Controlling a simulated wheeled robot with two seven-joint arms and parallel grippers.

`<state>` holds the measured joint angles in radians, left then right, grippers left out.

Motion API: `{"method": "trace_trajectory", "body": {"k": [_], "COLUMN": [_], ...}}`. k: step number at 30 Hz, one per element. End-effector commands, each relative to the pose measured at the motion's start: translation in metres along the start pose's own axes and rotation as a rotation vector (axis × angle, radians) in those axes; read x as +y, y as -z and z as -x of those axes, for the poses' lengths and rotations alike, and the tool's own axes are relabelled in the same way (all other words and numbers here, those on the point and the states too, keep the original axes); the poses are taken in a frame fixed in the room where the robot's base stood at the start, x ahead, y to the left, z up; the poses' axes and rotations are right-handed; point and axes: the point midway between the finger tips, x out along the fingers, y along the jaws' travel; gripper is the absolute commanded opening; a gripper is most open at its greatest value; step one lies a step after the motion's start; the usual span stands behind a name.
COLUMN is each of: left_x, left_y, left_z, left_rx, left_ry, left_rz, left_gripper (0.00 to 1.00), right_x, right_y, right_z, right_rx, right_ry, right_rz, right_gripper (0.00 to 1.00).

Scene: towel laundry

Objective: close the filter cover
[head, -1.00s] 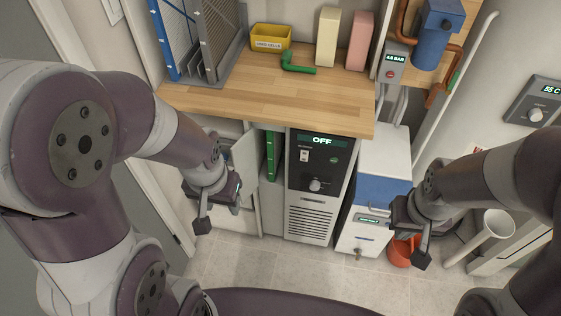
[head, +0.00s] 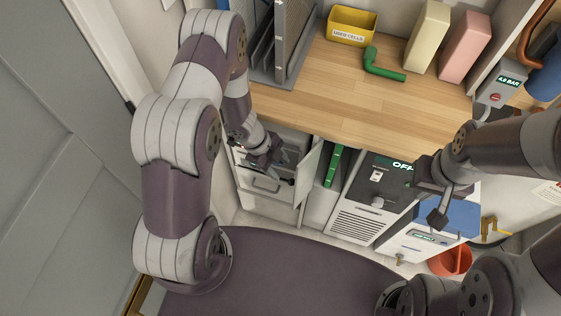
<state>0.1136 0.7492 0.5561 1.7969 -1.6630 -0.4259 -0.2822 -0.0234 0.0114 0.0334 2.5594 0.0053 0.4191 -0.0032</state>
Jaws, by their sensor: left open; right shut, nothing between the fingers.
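The filter cover (head: 310,172) is a pale panel that stands open, swung out at the left of the filter slot. A green filter (head: 333,166) shows in the open slot, beside the dark panel (head: 379,180) reading OFF. My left gripper (head: 279,167) is open and empty, just left of the cover, low in front of the cabinet under the counter. Whether it touches the cover I cannot tell. My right gripper (head: 437,217) is shut and empty, in front of the blue and white unit, right of the OFF panel.
A wooden counter (head: 375,100) overhangs the units. On it are a yellow bin (head: 352,27), a green elbow pipe (head: 384,68), cream and pink boxes, and a rack of panels. A drawer front (head: 262,183) is at the left. An orange bucket (head: 450,261) stands on the floor.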

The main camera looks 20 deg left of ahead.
Motion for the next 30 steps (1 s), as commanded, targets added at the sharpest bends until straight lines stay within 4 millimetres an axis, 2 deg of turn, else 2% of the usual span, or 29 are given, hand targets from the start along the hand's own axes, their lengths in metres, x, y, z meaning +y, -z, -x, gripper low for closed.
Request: {"method": "trace_trajectory", "body": {"k": [3,9,13,20,23,24,25,30], "left_x": [0.001,0.000,0.000,-0.001,-0.001,-0.001,-0.001,-0.001], "left_y": [-0.001,-0.001,-0.001,-0.001,-0.001,-0.001,-0.001,-0.001], "left_z": [-0.024,-0.059,-0.069,-0.069,-0.069,-0.069,-0.069,-0.069], "left_rx": [0.000,-0.003,-0.003,-0.004,-0.005,-0.005,-0.005,-0.005], "left_ry": [-0.002,0.000,0.000,0.002,0.002,0.002,0.002,0.002], "left_rz": [-0.003,-0.001,0.000,0.001,0.001,0.001,0.001,0.002], "left_gripper": [0.49,0.49,0.49,0.49,0.20,0.07,0.00,0.00], "right_x": [0.000,0.000,0.000,0.000,0.000,0.000,0.000,0.000], "right_y": [-0.001,-0.002,-0.002,-0.002,-0.002,-0.002,-0.002,-0.002], "right_z": [-0.008,-0.013,-0.013,-0.013,-0.013,-0.013,-0.013,-0.013], "right_rx": [0.000,0.000,0.000,0.000,0.000,0.000,0.000,0.000], "right_ry": [0.000,0.000,0.000,0.000,0.000,0.000,0.000,0.000], "right_rz": [0.000,0.000,0.000,0.000,0.000,0.000,0.000,0.000], "right_gripper": [0.00,0.00,0.00,0.00,0.00,0.00,0.00,0.00]}}
